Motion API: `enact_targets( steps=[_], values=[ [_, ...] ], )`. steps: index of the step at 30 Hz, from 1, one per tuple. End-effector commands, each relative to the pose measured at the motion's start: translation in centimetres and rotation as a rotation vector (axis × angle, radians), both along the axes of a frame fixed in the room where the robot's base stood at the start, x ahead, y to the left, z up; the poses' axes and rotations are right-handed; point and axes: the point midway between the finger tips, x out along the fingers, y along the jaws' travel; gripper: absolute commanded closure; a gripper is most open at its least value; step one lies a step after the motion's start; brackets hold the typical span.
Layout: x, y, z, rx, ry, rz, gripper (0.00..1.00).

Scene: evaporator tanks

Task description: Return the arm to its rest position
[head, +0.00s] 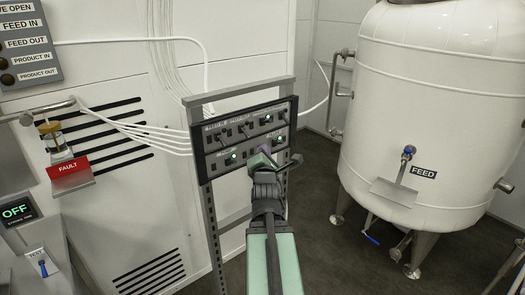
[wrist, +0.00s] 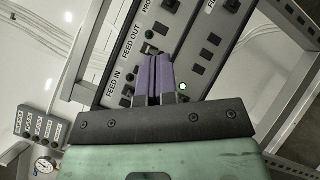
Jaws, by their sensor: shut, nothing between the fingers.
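My gripper (head: 262,151) is in front of the black switch panel (head: 222,165) in the head view, near the panel's lower row at its right half. In the wrist view, the two purple fingers of my gripper (wrist: 153,60) are pressed together with nothing between them. Their tips point at the panel (wrist: 182,62) near the FEED OUT label. I cannot tell whether the tips touch the panel. The fingers hide part of the panel in both views. My green arm reaches up from the bottom of the head view.
A grey metal frame (head: 212,230) carries the panel. A white tank (head: 440,110) with a FEED sign (head: 424,172) stands at the right. A red FAULT tag (head: 70,172) and a labelled button box (head: 28,45) are at the left. Dark floor (head: 320,230) is open between frame and tank.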

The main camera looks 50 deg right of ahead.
Motion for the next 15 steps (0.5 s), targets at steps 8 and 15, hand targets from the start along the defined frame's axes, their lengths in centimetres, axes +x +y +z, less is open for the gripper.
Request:
enact_targets(
  steps=[8, 15],
  values=[
    [0.0, 0.0, 0.0, 0.006, -0.007, 0.002, 1.0],
    [0.3, 0.2, -5.8, 0.631, -0.25, 0.025, 1.0]
  ],
)
